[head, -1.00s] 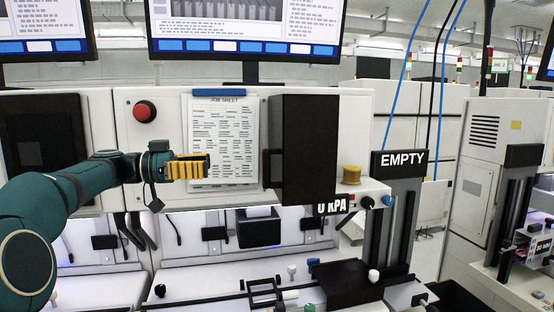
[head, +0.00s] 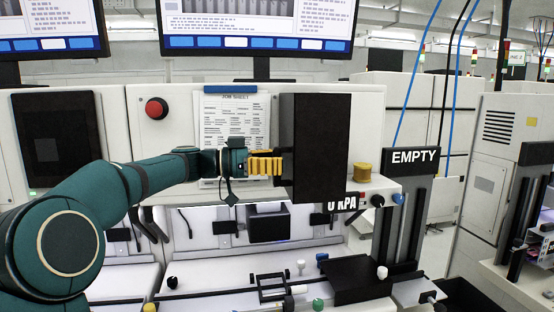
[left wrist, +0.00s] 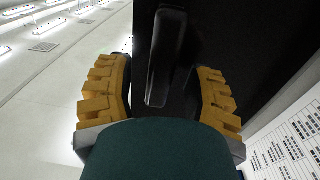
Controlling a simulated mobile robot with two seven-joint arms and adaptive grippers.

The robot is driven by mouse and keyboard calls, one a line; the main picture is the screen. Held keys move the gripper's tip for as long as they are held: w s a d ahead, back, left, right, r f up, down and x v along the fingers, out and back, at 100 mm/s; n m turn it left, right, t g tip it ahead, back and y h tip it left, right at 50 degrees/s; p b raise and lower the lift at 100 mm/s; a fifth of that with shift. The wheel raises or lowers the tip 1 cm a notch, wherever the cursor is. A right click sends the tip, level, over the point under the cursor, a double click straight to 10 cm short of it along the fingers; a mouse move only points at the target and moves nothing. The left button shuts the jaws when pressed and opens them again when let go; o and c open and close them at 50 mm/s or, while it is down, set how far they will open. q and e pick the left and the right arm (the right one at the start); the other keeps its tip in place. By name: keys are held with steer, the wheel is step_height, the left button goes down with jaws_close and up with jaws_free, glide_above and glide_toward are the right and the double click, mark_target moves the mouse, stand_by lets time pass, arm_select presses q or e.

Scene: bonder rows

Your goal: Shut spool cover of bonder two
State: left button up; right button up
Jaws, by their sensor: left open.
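The black spool cover (head: 322,145) stands out from the pale front of the middle bonder, open, with a gold spool (head: 362,172) to its right. In the left wrist view the dark cover panel (left wrist: 245,35) fills much of the picture. Its black bar handle (left wrist: 166,55) lies between the fingers. My left gripper (head: 277,165) is open at the cover's left side, its yellow fingers (left wrist: 165,88) on either side of the handle with gaps showing. The handle is hidden behind the fingers in the head view. My right gripper is not in view.
A job sheet (head: 225,125) and a red button (head: 157,108) are on the panel to the left. A monitor (head: 265,28) hangs above. Below are a lit work deck (head: 215,285) with small fixtures, and an EMPTY sign (head: 415,157) on a post to the right.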

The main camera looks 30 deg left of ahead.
arm_select(q)
steer(key=shift+w+d, duration=0.1)
steer(key=shift+d, duration=0.05)
jaws_close()
stand_by(0.4)
